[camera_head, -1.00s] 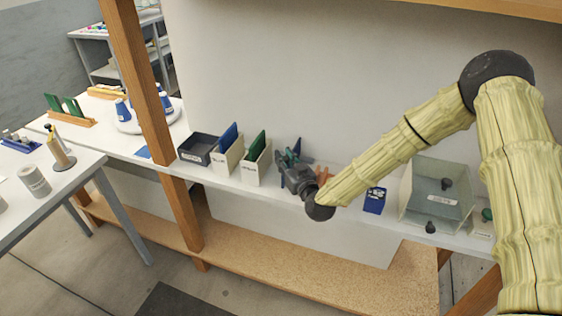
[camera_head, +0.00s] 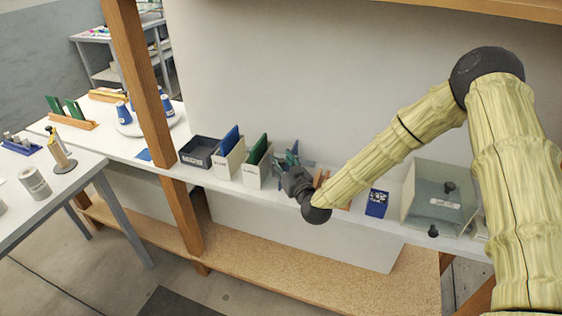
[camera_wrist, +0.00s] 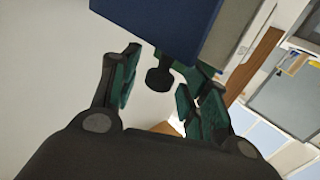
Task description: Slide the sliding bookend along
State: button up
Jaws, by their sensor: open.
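My gripper (camera_head: 290,160) is at the shelf, just right of the white upright file boxes, with its fingers turned toward the back. In the wrist view my gripper (camera_wrist: 160,80) is open, with a green-padded finger on each side of a dark round knob (camera_wrist: 159,79). The knob stands out below a dark blue block (camera_wrist: 165,22) at the top of that view, which may be the sliding bookend. I cannot tell whether either finger touches the knob. In the head view my gripper hides most of this spot.
White file boxes (camera_head: 255,174) with blue and green boards stand left of my gripper, beside a dark bin (camera_head: 199,152). Right of my wrist are a small blue box (camera_head: 376,204) and a clear case (camera_head: 430,205) with dark knobs. A wooden post (camera_head: 150,90) stands further left.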

jog(key=v, duration=1.1)
jog(key=shift+s, duration=0.25)
jog(key=shift+d, duration=0.1)
jog(key=w+d+n+g+y+b, duration=0.2)
jog(key=w+d+n+g+y, duration=0.3)
jog(key=y, duration=0.3)
jog(key=shift+n+g+h, duration=0.3)
jog(key=shift+n, duration=0.2)
jog(key=p+x, duration=0.1)
jog(key=x, duration=0.2)
jog(key=p+x, duration=0.1)
jog(key=x, duration=0.7)
jog(key=shift+s+a+r+p, duration=0.1)
jog(key=shift+s+a+p, duration=0.2)
jog(key=shift+s+p, duration=0.1)
grip_shut()
